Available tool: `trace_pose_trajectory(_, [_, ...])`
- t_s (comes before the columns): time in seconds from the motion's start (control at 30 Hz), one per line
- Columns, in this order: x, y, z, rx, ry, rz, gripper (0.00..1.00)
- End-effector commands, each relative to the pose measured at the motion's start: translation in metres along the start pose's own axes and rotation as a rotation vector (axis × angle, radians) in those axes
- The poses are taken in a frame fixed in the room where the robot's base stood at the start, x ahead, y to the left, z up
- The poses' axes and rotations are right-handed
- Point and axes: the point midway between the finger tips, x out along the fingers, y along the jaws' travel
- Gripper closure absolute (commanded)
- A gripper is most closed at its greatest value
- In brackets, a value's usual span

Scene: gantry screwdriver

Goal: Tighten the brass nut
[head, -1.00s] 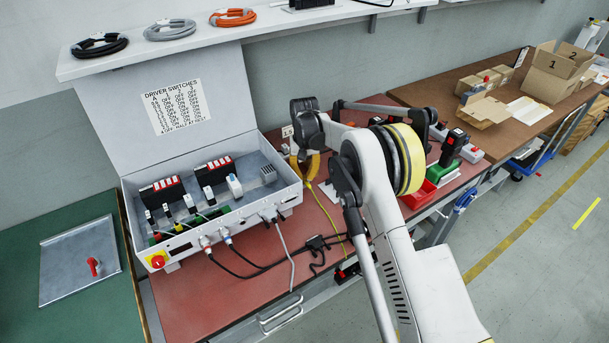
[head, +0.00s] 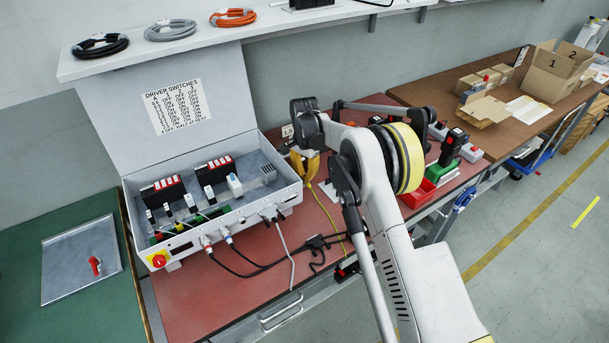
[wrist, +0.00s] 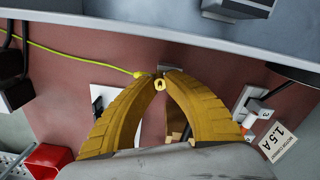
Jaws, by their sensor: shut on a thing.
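My gripper (wrist: 160,78) has two yellow ribbed fingers that meet at their tips in the wrist view. They are shut on the brass nut (wrist: 160,85), a small brass-coloured piece with a dark hole between the tips. A yellow-green wire (wrist: 85,60) runs in from the left and ends beside the left fingertip. In the head view my gripper (head: 308,165) is at the right end of the box, partly behind my arm, and the nut is hidden there.
The open driver box (head: 190,262) stands on the red bench top (head: 200,310), with black and grey cables leaving its front. A red bin (head: 417,193) and a screwdriver (head: 452,146) are right of my arm.

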Motion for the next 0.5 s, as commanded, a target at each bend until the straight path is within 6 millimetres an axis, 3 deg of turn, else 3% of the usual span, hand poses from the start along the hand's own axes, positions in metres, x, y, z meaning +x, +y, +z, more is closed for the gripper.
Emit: trace_pose_trajectory(0.5, [-0.0002, -0.0002, -0.0003, 0.049, 0.001, -0.001, 1.0])
